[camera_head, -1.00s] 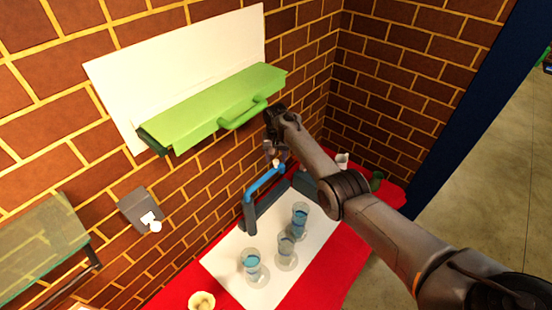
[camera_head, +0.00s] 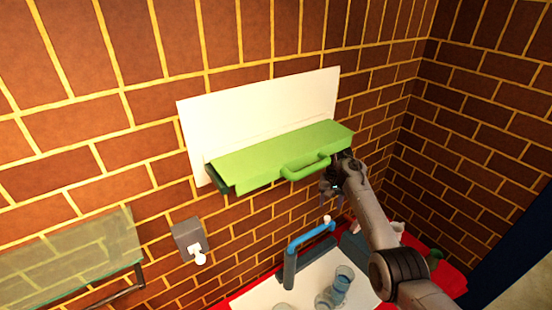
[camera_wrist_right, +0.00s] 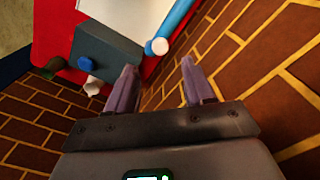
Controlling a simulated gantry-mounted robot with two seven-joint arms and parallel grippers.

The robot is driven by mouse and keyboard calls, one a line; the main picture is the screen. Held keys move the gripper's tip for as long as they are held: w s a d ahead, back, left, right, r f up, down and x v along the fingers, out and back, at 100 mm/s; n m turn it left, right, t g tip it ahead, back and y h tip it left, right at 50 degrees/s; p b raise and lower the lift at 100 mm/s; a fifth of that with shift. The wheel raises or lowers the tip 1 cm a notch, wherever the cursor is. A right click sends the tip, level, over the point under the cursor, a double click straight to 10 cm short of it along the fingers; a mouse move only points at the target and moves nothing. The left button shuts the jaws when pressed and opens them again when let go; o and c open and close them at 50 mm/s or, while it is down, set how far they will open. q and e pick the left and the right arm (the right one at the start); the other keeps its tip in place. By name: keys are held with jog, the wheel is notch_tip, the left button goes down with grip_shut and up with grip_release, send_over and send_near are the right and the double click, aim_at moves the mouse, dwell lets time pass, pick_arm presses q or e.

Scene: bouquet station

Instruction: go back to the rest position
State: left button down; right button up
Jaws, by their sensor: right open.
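My right gripper (camera_head: 330,196) is in the head view, beside the right end of the handle of a green lidded box (camera_head: 270,158) on the wall. I cannot tell whether it touches the box. In the right wrist view my right gripper (camera_wrist_right: 158,66) has its two fingers apart with nothing between them. My left gripper is in neither view now.
Below are a blue tap-like pipe (camera_head: 312,236), a glass of blue liquid (camera_head: 342,281) and a white mat (camera_head: 262,296) on a red table. A white panel (camera_head: 262,110) backs the green box. A grey wall box (camera_head: 186,236) and glass shelf (camera_head: 70,258) are left.

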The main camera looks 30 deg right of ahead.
jog(key=shift+f, duration=0.1)
jog(key=shift+s+f, duration=0.15)
jog(key=shift+f, duration=0.05)
jog(key=s+a+f+n+t+h+p, duration=0.1)
jog(key=s+a+f+n+p, duration=0.25)
jog(key=s+a, duration=0.4)
jog(key=s+a+f+n+t+h+p, duration=0.1)
jog(key=s+a+f+n+h+p, duration=0.15)
jog(key=s+a+f, duration=0.4)
jog(key=s+a+r+n+y+p, duration=0.1)
jog(key=s+a+r, duration=0.2)
jog(key=s+a, duration=0.2)
jog(key=s+a+r+n+t+y+p, duration=0.1)
jog(key=s+a+r, duration=0.3)
jog(key=s, duration=0.6)
jog(key=s+a+r+n+y, duration=0.1)
jog(key=s+a+r+n, duration=0.1)
jog(key=s+a+r, duration=0.2)
jog(key=s+a, duration=0.2)
jog(key=s, duration=0.1)
jog(key=shift+s+n+t+y+p, duration=0.15)
jog(key=shift+n+t+y+p, duration=0.15)
jog(key=shift+y+p, duration=0.1)
dwell(0.4)
